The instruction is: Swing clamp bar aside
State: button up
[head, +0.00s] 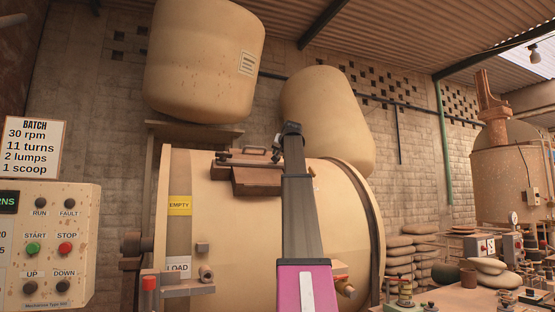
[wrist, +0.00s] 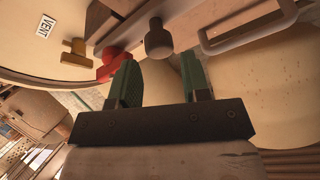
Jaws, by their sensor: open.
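A large cream drum (head: 230,235) carries a brown hatch (head: 257,181) on its upper side. What looks like the clamp bar (head: 248,163) lies across the hatch, under a loop handle. In the wrist view the bar (wrist: 128,28) runs diagonally above my fingers, with a dark rounded knob (wrist: 158,42) on it and the pale loop handle (wrist: 240,38) to the right. My gripper (wrist: 160,78) is open, with two green fingers apart and nothing between them. The knob appears just beyond the gap. In the head view my gripper (head: 280,140) is beside the hatch's right end, partly hidden by my arm.
A red part (wrist: 112,62) and a brass valve (wrist: 76,53) by a VENT label sit left of my fingers. Two big tan vessels (head: 204,60) (head: 328,115) are above and behind the drum. A control panel (head: 48,245) is at left, a cluttered bench (head: 465,292) at right.

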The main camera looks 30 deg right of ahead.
jog(key=x, duration=0.4)
jog(key=shift+w+f, duration=0.15)
jog(key=shift+w, duration=0.15)
